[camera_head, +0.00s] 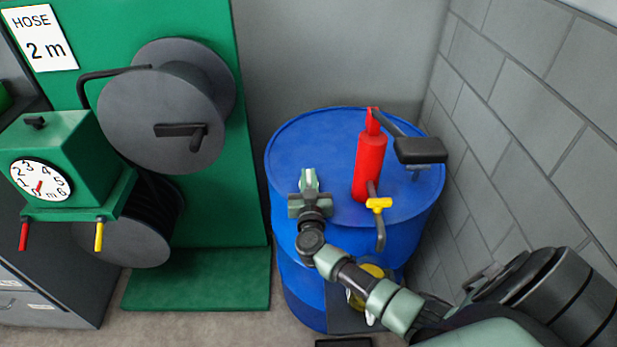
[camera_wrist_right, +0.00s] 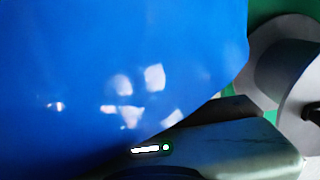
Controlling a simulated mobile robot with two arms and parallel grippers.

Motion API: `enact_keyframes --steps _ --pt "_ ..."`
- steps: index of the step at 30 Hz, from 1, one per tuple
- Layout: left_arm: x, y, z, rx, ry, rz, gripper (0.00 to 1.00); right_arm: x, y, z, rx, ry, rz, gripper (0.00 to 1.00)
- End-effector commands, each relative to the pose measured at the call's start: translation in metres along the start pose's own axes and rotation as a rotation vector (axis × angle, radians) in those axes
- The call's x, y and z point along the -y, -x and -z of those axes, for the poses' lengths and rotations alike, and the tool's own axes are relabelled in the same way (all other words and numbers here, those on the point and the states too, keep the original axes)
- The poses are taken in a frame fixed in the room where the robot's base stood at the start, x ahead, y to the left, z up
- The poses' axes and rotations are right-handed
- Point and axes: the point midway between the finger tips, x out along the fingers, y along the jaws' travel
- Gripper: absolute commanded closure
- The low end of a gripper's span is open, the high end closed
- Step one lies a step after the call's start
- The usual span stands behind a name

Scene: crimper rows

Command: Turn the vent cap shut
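The blue drum (camera_head: 300,145) stands upright by the wall, with a red pump (camera_head: 371,165) on its lid. The pump has a black lever (camera_head: 420,150) and a yellow tap (camera_head: 379,204) over a grey spout. I cannot make out a vent cap; one may be hidden by my right gripper or the pump. My right gripper (camera_head: 309,174) is over the front left of the lid, left of the pump; contact cannot be told. In the right wrist view, the blue drum (camera_wrist_right: 110,60) fills most of the picture. Gripper opening is unclear. My left gripper is out of view.
A green panel (camera_head: 257,200) carries a grey hose reel (camera_head: 150,115) and a green meter box (camera_head: 70,150) to the left. A block wall (camera_head: 510,130) stands close on the right. A yellow object (camera_head: 372,271) is partly hidden behind my right arm.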

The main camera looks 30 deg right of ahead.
Motion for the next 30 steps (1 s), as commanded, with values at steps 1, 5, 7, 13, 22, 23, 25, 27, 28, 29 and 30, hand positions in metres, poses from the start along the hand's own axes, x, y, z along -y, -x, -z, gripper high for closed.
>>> enact_keyframes --steps 1,5,7,13,22,23,25,27,28,29,30 --pt "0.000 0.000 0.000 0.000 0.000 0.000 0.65 0.000 0.000 0.000 0.000 0.000 -0.001 1.00" --pt "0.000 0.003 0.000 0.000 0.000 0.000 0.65 0.001 0.000 0.001 0.000 0.000 -0.013 1.00" --pt "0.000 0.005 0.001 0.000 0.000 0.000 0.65 0.001 0.000 0.001 0.001 -0.002 -0.030 1.00" --pt "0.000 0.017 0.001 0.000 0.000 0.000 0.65 0.002 0.001 0.002 0.004 -0.004 -0.128 1.00" --pt "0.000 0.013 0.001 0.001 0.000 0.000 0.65 0.004 0.001 -0.003 0.005 -0.006 -0.384 1.00" --pt "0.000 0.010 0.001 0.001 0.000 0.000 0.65 0.004 0.001 -0.004 0.005 -0.006 -0.413 1.00" --pt "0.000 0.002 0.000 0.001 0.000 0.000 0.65 0.004 0.000 -0.005 0.004 -0.006 -0.477 1.00" --pt "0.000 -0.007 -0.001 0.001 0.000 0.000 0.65 0.004 0.000 -0.006 0.003 -0.007 -0.541 1.00" --pt "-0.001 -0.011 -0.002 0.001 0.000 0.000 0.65 0.004 0.000 -0.006 0.003 -0.006 -0.565 1.00" --pt "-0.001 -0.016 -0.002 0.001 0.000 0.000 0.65 0.004 0.000 -0.006 0.003 -0.007 -0.592 1.00" --pt "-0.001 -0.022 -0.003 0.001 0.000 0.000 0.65 0.004 0.000 -0.007 0.002 -0.005 -0.625 1.00"
